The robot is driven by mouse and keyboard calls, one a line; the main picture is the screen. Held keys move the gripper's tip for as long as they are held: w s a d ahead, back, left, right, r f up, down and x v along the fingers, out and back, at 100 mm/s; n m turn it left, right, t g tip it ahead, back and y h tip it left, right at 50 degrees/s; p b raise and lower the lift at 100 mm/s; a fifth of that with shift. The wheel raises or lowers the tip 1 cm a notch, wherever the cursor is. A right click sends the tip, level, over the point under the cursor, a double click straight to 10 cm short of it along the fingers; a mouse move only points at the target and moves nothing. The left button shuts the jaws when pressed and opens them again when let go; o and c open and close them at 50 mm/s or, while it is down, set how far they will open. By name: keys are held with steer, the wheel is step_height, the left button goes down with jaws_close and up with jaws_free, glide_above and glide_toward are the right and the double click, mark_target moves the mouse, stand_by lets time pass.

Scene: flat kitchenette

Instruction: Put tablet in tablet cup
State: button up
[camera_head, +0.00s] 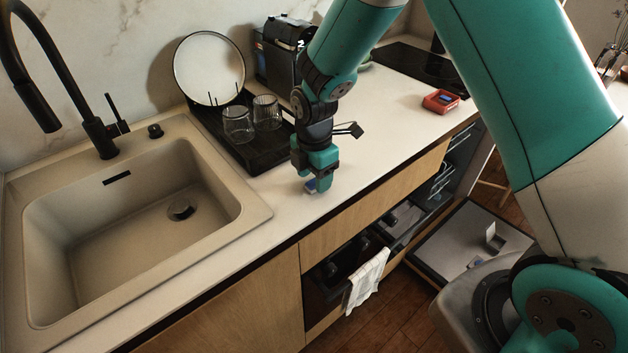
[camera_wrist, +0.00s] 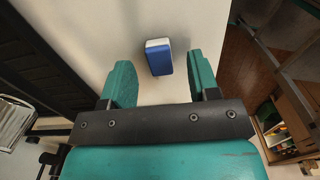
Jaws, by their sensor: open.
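The tablet (camera_wrist: 159,58) is a small block, blue with a white end, on the pale counter. In the wrist view it lies between my gripper's (camera_wrist: 162,75) two teal fingers, closer to the right one, with gaps on both sides. In the head view my gripper (camera_head: 318,182) points down just above the counter, open, and a bit of the blue tablet (camera_head: 311,186) shows at its fingertips; the rest is hidden. The tablet cup appears to be the small compartment with a raised flap (camera_head: 494,238) on the open dishwasher door (camera_head: 455,243) at lower right.
A black tray (camera_head: 262,158) with two glasses (camera_head: 238,124) and a round plate (camera_head: 208,68) stands left of my gripper, beside the sink (camera_head: 60,245). A red box (camera_head: 440,101) is farther right on the counter. A towel (camera_head: 367,280) hangs below the front edge.

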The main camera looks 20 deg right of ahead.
steer(key=shift+f, duration=0.75)
jaws_close()
steer(key=shift+r, duration=0.1)
